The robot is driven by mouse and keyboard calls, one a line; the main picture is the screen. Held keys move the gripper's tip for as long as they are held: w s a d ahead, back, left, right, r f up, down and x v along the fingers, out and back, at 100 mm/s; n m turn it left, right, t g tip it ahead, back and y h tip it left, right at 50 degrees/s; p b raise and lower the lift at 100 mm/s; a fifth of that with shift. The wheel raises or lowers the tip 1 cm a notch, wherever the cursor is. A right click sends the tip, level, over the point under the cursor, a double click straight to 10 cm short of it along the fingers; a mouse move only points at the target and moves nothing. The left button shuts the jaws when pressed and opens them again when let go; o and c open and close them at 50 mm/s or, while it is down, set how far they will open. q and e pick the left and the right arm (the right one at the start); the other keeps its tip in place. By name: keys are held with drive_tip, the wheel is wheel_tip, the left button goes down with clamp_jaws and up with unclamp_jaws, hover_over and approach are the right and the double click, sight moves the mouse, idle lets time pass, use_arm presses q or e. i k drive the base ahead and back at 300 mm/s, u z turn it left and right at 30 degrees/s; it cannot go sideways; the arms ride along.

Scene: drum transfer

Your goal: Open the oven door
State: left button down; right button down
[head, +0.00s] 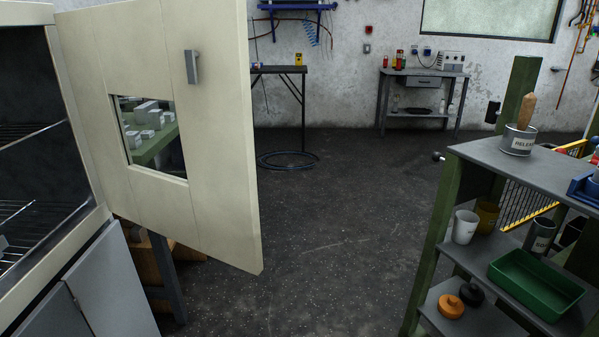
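The oven (88,225) stands at the left edge of the head view, with a dark interior and wire racks. Its cream oven door (215,140) stands wide open, swung out to the right of the opening. The door has a small window (150,135) and a grey handle (192,67) near its upper middle. Grey objects on a green surface show through the window. Part of a rack (30,215) is visible inside the oven, with a small grey object at the left edge. Neither of my grippers is in view.
A shelf unit (500,168) with cups, a green tray (535,283) and a can (518,140) stands at the right. A grey workbench (422,75) and a coiled hose (287,161) are at the back. The floor (340,220) between door and shelf is clear.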

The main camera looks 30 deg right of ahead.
sight(132, 47)
drive_tip(key=z, duration=0.2)
drive_tip(key=k, duration=0.4)
drive_tip(key=z, duration=0.65)
drive_tip(key=i, duration=0.85)
drive_tip(key=u, duration=0.85)
